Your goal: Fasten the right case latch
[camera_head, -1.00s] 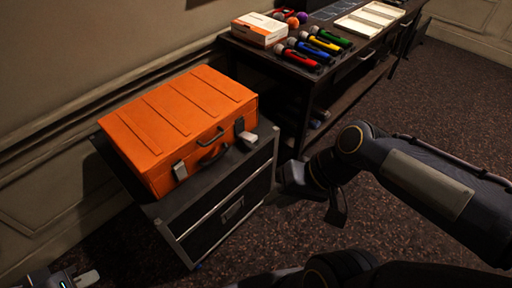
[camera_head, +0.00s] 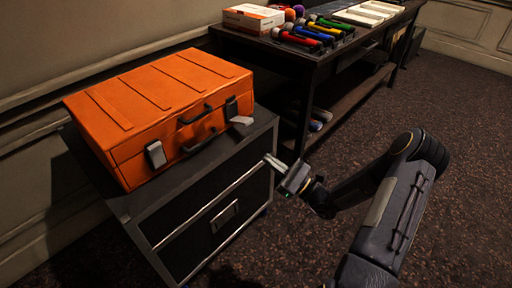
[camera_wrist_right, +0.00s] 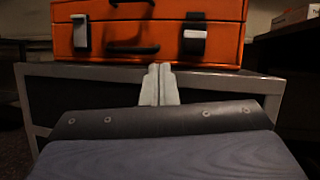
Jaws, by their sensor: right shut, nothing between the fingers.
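An orange case (camera_head: 160,105) lies closed on a dark cabinet (camera_head: 215,180). Its right latch (camera_head: 232,107) is on the front near the right corner, with a pale tab (camera_head: 242,120) sticking outward. This right latch also shows in the right wrist view (camera_wrist_right: 194,42), its tab seen end-on. The left latch (camera_head: 156,154) lies flat against the case front. My right gripper (camera_head: 274,162) is shut and empty, in front of the cabinet and below the right latch, apart from it. Its closed fingers (camera_wrist_right: 158,84) point toward the case in the wrist view. My left gripper is not in view.
The case has dark handles (camera_head: 198,140) between the latches. A dark desk (camera_head: 300,62) behind to the right holds a white-and-orange box (camera_head: 253,18), several coloured microphones (camera_head: 318,36) and pale trays (camera_head: 375,14). Carpeted floor right of the cabinet is open.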

